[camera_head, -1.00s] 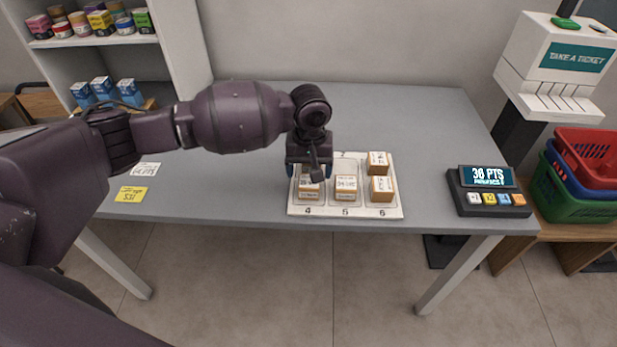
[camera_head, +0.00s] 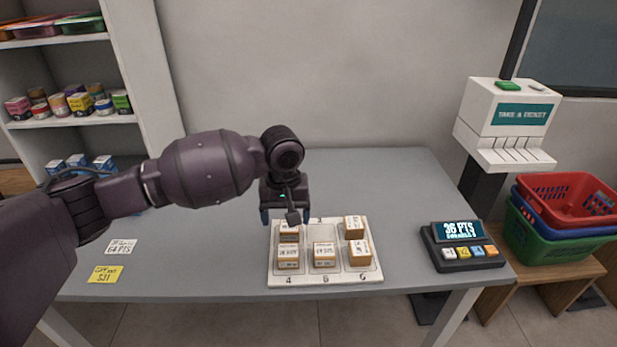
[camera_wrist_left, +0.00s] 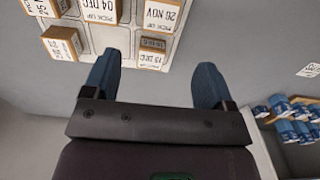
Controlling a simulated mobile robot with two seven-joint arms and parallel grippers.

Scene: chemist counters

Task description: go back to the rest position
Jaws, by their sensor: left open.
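A white tray (camera_head: 326,282) with numbered cells stands near the table's front edge. Several small white-and-brown boxes stand in it: front left (camera_head: 288,256), front middle (camera_head: 324,254), front right (camera_head: 360,252), back right (camera_head: 354,227) and back left (camera_head: 289,230). My left gripper (camera_head: 285,214) is open and empty, just behind and above the back left box and partly covering it. In the left wrist view its blue fingers (camera_wrist_left: 155,80) are spread with nothing between them; a box (camera_wrist_left: 152,53) shows beyond the tips. My right gripper is not in view.
A display with coloured buttons (camera_head: 462,250) sits at the table's right. A ticket machine (camera_head: 508,122) and stacked baskets (camera_head: 560,215) stand beyond. Price cards (camera_head: 105,274) lie at left, by a shelf (camera_head: 70,121). The table behind the tray is clear.

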